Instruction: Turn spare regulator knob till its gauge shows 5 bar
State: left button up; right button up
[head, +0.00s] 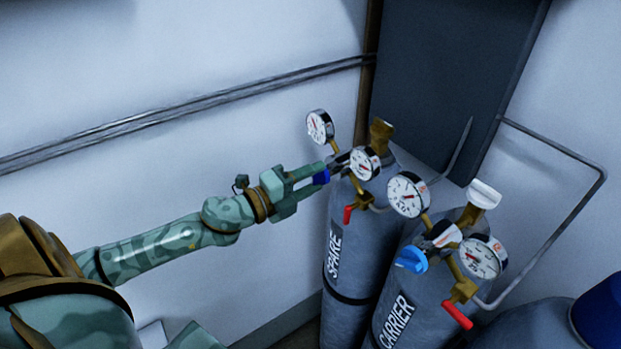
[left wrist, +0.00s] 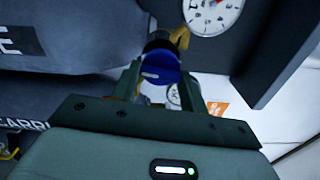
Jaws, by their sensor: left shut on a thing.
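The spare cylinder (head: 345,250), a grey bottle lettered SPARE, stands at the centre right of the head view. Its regulator carries two white dials: a left gauge (head: 319,126) and a right gauge (head: 364,163). The dials are too small to read surely. The blue regulator knob (head: 321,177) sits on the left of the regulator. My left gripper (head: 324,171) is shut on this knob; in the left wrist view the knob (left wrist: 160,68) shows between the two fingers, with a pale mark across its face. My right gripper is not in view.
The carrier cylinder (head: 392,310) stands right in front of the spare one, with its own gauges (head: 408,194), a light blue knob (head: 411,259) and a red lever (head: 457,315). A red lever (head: 348,214) hangs on the spare regulator. A dark panel (head: 440,80) is behind.

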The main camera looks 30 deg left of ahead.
pick_arm(q)
jog(key=m, duration=0.5)
jog(key=shift+f+m, duration=0.2)
jog(key=shift+m, duration=0.1)
jog(key=shift+f+m+b, duration=0.1)
jog(key=shift+m+b, duration=0.3)
jog(key=shift+m, duration=1.9)
jog(key=o, duration=1)
jog(key=shift+a, duration=0.1)
jog(key=shift+s, duration=0.1)
